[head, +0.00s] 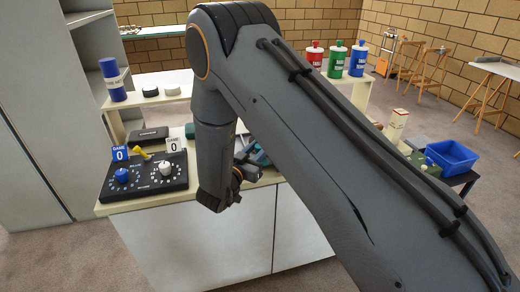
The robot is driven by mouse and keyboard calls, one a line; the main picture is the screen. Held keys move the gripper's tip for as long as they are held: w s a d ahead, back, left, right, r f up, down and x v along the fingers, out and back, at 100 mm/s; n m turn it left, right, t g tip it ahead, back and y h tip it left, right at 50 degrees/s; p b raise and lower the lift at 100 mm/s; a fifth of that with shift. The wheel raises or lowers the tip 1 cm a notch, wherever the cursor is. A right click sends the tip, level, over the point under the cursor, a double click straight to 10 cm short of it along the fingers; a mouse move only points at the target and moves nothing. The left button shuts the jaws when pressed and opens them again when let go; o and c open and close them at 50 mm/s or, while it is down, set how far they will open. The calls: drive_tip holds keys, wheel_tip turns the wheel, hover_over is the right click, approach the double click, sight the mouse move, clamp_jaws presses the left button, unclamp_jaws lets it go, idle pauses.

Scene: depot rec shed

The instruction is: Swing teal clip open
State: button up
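A teal piece (258,154) shows on the counter just right of my arm, close behind my gripper. A smaller teal bit (190,131) shows at the left edge of my arm. My arm covers the space between them, so I cannot tell whether they are one thing, or whether the clip is open or shut. My gripper (249,172) is low over the counter, beside the right teal piece. It is small, dark and partly hidden by my wrist. I cannot tell whether it touches the teal piece or how far its fingers are apart.
A black scoreboard (146,178) with blue and white knobs stands left on the white counter (195,225). Behind it are a dark box (149,135) and a shelf with a blue bottle (112,80). Red, green and blue bottles (336,60) stand behind. A blue bin (450,157) is right.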

sight(257, 150)
drive_tip(key=shift+w+h, duration=0.1)
drive_tip(key=shift+h, duration=0.2)
drive_tip(key=o, duration=1.1)
drive_tip(key=shift+c, duration=0.2)
drive_tip(key=b+v, duration=0.1)
drive_tip(key=v, duration=0.6)
drive_tip(key=shift+s+a+b, duration=0.2)
drive_tip(key=shift+s+b, duration=0.1)
drive_tip(key=shift+b, duration=0.1)
